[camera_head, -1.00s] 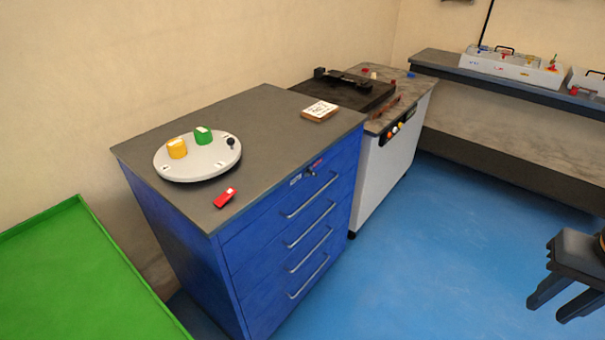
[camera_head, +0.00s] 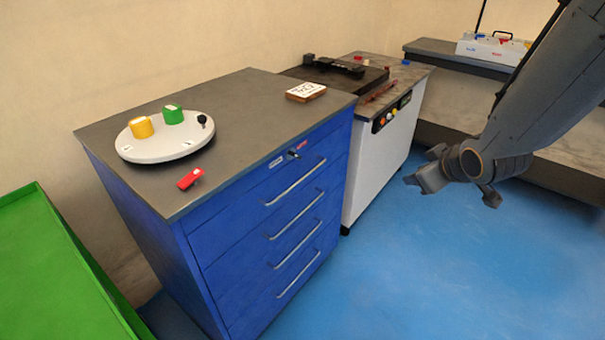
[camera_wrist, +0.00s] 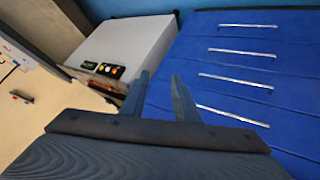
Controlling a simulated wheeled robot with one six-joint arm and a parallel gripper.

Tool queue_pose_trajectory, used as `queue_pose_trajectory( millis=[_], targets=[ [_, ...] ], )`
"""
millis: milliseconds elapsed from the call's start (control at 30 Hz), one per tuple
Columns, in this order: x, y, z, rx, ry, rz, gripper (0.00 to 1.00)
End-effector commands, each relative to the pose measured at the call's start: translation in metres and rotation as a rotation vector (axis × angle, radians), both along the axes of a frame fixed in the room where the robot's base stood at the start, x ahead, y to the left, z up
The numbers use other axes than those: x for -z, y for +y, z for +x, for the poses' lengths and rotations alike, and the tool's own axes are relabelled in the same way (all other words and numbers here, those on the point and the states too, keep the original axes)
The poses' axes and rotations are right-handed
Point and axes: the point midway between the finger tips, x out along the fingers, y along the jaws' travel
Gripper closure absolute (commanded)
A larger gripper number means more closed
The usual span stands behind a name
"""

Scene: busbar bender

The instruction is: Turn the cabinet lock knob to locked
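The blue cabinet (camera_head: 262,205) has several drawers with silver handles. Its lock knob (camera_head: 293,154) is a small dark piece at the top of the front, between a pale label (camera_head: 275,162) and a red label (camera_head: 301,146); its exact angle is too small to read. My gripper (camera_head: 422,168) hangs in the air to the right of the cabinet front, apart from it. In the wrist view the two fingers of my gripper (camera_wrist: 160,80) stand apart with nothing between them. The drawer fronts (camera_wrist: 215,65) show beyond them; I cannot make out the knob there.
On the cabinet top are a white disc (camera_head: 165,150) with yellow and green blocks, a red piece (camera_head: 190,178) and a small sign (camera_head: 306,92). A white machine (camera_head: 385,160) stands beside the cabinet, a green table (camera_head: 60,270) at left. Blue floor (camera_head: 400,270) in front is free.

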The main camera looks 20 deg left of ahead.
Motion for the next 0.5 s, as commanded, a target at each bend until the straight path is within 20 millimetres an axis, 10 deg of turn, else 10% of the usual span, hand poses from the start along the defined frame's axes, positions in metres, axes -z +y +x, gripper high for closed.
queue_pose_trajectory(
  millis=[200, 500],
  targets=[
    [0.034, 0.115, 0.042, -0.462, -0.363, 0.082, 0.72],
    [0.036, 0.208, 0.010, -0.848, -0.702, 0.292, 0.72]
  ],
)
